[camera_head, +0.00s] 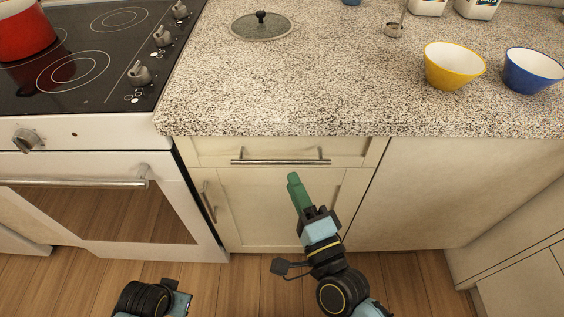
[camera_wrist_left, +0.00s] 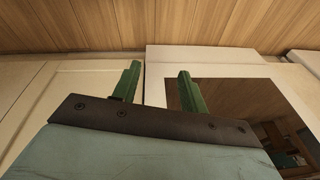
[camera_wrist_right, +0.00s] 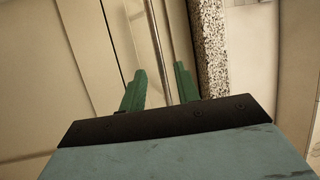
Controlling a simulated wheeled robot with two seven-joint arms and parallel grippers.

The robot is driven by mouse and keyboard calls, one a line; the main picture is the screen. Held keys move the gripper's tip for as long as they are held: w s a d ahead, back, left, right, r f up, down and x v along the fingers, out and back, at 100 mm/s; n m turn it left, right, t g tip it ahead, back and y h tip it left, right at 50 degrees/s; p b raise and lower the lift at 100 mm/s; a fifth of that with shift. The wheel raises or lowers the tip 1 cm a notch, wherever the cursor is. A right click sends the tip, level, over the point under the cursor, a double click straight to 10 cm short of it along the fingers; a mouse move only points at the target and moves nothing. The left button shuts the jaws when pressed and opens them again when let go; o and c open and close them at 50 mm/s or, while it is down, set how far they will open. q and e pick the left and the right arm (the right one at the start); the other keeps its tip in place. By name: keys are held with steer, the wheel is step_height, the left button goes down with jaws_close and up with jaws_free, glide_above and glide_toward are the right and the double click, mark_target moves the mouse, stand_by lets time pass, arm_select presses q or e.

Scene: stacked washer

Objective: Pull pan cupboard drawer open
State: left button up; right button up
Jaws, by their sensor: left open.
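The cream drawer (camera_head: 350,147) sits under the countertop and looks closed. Its horizontal metal bar handle (camera_head: 281,161) runs across the front. My right gripper (camera_head: 293,178) is just below the handle in the head view, pointing up at the cabinet. In the right wrist view its green fingers (camera_wrist_right: 159,70) are apart, and the metal bar (camera_wrist_right: 158,50) shows in the gap between them; contact cannot be told. My left gripper (camera_wrist_left: 158,72) is open and empty in the left wrist view. In the head view only its wrist shows at the bottom edge.
A cupboard door (camera_head: 270,210) with a vertical handle (camera_head: 208,203) is below the drawer. The oven (camera_head: 100,165) stands to the left with a red pot (camera_head: 22,35) on its hob. The counter holds a lid (camera_head: 261,27), a yellow bowl (camera_head: 452,68) and a blue bowl (camera_head: 530,72).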

mark_target(283, 163)
steer(key=x, duration=0.6)
steer(key=shift+w+a+b, duration=0.15)
steer(key=shift+w+b, duration=0.2)
steer(key=shift+b, duration=0.05)
arm_select(q)
steer(key=shift+w+d+r, duration=0.15)
steer(key=shift+d+r, duration=0.15)
steer(key=shift+r, duration=0.3)
steer(key=shift+w+d+r, duration=0.1)
steer(key=shift+d+r, duration=0.2)
steer(key=shift+r, duration=0.25)
arm_select(e)
jaws_close()
